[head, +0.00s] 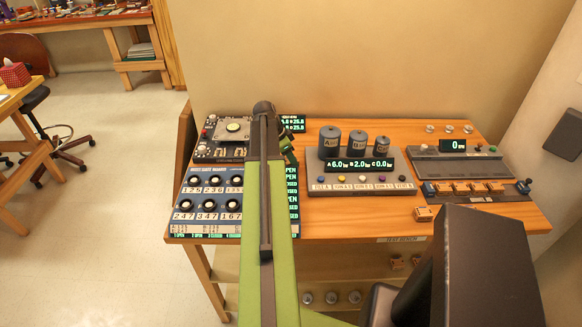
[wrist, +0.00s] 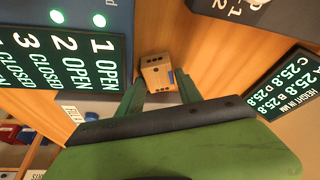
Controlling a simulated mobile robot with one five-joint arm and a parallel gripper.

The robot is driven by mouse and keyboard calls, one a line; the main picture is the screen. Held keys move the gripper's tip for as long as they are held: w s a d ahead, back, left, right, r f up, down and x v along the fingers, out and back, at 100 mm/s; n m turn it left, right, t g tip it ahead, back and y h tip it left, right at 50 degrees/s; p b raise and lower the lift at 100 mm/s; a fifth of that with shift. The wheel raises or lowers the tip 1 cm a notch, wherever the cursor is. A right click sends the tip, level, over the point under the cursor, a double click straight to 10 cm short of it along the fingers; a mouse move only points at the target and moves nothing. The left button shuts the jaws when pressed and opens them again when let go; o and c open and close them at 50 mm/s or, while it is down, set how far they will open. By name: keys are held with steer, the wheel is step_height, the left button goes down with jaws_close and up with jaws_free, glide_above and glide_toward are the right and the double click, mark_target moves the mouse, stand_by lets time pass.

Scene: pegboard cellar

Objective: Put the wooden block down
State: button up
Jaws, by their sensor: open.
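A small wooden block (wrist: 157,72) with dark round holes and a blue mark on its side shows in the wrist view, on the orange wooden bench top. My gripper (wrist: 160,90) is open, one green finger on each side of the block's near end. I cannot tell if either finger touches it. In the head view my green arm reaches over the bench and hides this block; my gripper (head: 288,152) is only partly visible beyond the arm.
The bench (head: 350,222) holds a valve panel (head: 212,202), a grey weight unit (head: 360,178) and a right-hand console (head: 455,168). Another small wooden block (head: 424,214) lies near the front edge. In the wrist view, a lit status display (wrist: 60,62) and a height display (wrist: 284,84) flank the gripper.

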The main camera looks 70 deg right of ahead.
jaws_close()
steer(key=shift+r, duration=0.1)
step_height(320, 180, up, 5)
steer(key=p, duration=0.5)
steer(key=shift+r, duration=0.1)
steer(key=s+a+r+p, duration=0.5)
steer(key=s+a+p, duration=0.1)
steer(key=s, duration=0.3)
steer(key=shift+s+a+r, duration=0.3)
steer(key=shift+r, duration=0.05)
